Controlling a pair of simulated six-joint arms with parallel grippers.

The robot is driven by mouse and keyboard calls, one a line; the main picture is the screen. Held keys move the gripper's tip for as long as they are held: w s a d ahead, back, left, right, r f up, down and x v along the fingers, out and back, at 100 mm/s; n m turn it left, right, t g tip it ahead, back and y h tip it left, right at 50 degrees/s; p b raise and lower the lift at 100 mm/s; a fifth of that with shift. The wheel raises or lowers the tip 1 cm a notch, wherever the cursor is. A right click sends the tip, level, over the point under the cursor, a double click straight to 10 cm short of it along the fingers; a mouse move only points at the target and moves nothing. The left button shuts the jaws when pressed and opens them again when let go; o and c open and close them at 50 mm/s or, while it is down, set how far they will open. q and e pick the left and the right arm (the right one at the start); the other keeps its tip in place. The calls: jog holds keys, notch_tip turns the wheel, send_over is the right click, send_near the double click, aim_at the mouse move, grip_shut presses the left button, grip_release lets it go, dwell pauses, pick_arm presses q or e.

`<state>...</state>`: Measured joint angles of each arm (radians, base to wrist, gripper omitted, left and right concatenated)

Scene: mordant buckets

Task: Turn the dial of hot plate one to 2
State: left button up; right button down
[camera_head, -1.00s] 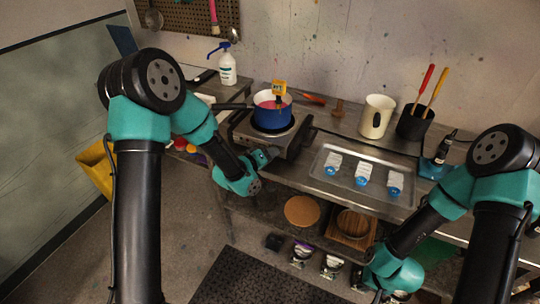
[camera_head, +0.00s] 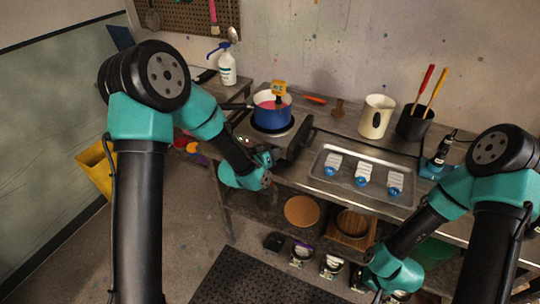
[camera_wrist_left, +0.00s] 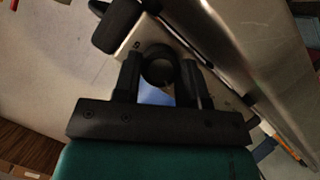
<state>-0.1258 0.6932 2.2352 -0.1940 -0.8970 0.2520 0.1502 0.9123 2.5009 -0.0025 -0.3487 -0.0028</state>
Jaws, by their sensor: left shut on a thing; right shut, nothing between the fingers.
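Hot plate one (camera_head: 250,131) is a metal unit on the bench with a blue pot (camera_head: 272,112) on top. My left gripper (camera_wrist_left: 160,80) is at its front panel and shut on the dark round dial (camera_wrist_left: 158,66), with a finger on each side. The dial's pointer and the digit 2 cannot be made out. In the head view my wrist hides the dial. My right gripper (camera_head: 375,297) hangs low at the bottom edge, shut and empty, mostly cut off.
A yellow thermometer-like device (camera_head: 279,88) stands at the pot. A metal tray (camera_head: 345,187) with several small packets lies to the right. A cream jug (camera_head: 377,116) and a black tool holder (camera_head: 416,122) stand behind.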

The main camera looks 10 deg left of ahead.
pick_arm(q)
jog(key=m+y, duration=0.2)
jog(key=m, duration=0.1)
jog(key=shift+d+r, duration=0.1)
jog(key=shift+d, duration=0.1)
jog(key=m+y, duration=0.2)
jog(key=m, duration=0.1)
jog(key=shift+s+t, duration=0.1)
jog(key=shift+t, duration=0.2)
dwell(0.4)
jog(key=o, duration=0.6)
jog(key=shift+o, duration=0.2)
